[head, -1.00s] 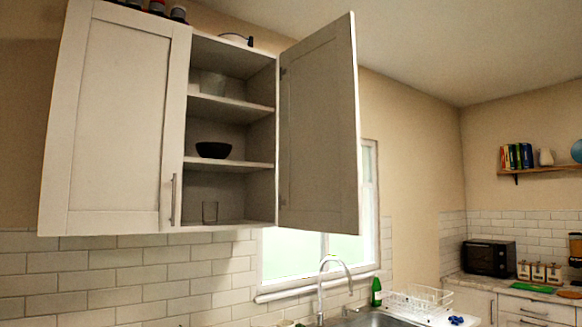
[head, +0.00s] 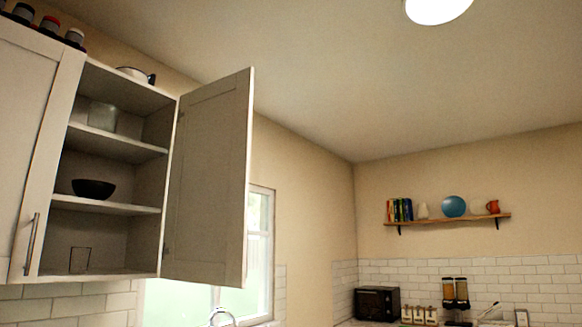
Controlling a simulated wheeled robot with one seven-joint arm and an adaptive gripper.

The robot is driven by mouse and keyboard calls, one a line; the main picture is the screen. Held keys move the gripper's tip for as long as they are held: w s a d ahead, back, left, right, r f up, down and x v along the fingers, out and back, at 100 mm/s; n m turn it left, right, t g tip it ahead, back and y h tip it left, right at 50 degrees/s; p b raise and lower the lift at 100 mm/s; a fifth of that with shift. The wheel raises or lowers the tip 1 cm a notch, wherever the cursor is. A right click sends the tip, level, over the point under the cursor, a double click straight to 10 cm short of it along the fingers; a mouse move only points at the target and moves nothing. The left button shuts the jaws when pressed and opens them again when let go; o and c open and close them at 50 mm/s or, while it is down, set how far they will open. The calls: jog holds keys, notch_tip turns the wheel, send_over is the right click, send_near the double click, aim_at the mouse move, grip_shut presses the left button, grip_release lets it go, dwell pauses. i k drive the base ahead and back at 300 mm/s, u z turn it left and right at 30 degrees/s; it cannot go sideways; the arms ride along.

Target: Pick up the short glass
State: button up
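A short clear glass (head: 80,260) stands upright on the bottom shelf of the open wall cabinet (head: 120,207), at the left of the head view. It is near the cabinet's left side, below the shelf with a black bowl (head: 93,189). My gripper is not in view, so its place relative to the glass cannot be told.
The cabinet's right door (head: 208,185) stands open and sticks out to the right of the glass. The left door (head: 35,140) is shut. A clear container (head: 102,117) is on the top shelf. A wall shelf (head: 450,219) hangs at the far right.

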aim_at(79, 259)
jog(key=z, duration=1)
jog(key=i, duration=3.15)
jog(key=u, duration=3.35)
